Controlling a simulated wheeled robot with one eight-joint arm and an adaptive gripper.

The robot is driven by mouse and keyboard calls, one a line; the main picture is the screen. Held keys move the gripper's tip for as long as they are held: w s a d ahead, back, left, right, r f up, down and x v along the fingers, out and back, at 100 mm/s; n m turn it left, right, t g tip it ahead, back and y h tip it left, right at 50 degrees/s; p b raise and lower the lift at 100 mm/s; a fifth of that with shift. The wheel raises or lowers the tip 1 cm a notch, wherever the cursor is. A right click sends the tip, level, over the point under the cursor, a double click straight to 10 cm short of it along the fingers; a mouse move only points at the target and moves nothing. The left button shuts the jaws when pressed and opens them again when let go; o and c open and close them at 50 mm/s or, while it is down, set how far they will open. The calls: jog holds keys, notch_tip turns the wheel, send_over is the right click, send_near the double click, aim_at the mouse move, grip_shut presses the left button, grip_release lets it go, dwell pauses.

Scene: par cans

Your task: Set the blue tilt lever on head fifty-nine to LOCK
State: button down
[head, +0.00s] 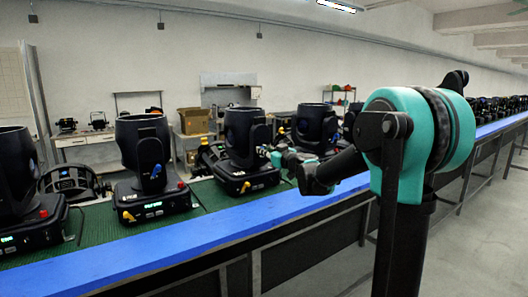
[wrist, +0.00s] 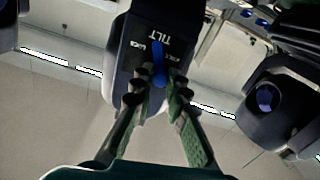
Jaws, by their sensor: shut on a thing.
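A black moving-head lamp (head: 240,136) stands on the green bench top, and my gripper (head: 274,157) reaches its right side from the right. Its number is too small to read in the head view. In the wrist view, upside down, the lamp's dark arm panel (wrist: 128,75) carries the word TILT with smaller markings to either side. The blue tilt lever (wrist: 159,62) stands out below the lettering, roughly upright in the picture. My gripper, also in the wrist view (wrist: 167,80), has its fingertips closed around the lever. The fingers hide the lever's lower end.
Similar lamps stand to the left (head: 143,150) and right (head: 315,128) in the same row, with small gaps between. A blue rail (head: 150,262) runs along the bench front. Another lamp with a blue lever (wrist: 265,100) is at the right of the wrist view.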

jog(key=shift+w+d+m, duration=0.25)
jog(key=shift+d+m, duration=0.15)
jog(key=shift+m, duration=1.5)
jog(key=shift+w+d+m, duration=0.3)
jog(key=shift+d+m, duration=0.15)
jog(key=shift+m, duration=1.45)
jog(key=shift+w+d+m, duration=0.25)
jog(key=shift+d+m, duration=0.15)
jog(key=shift+m, duration=1.5)
jog(key=c, duration=1.5)
grip_release()
jog(key=shift+d, duration=0.1)
jog(key=v, duration=1.2)
jog(key=shift+f, duration=0.15)
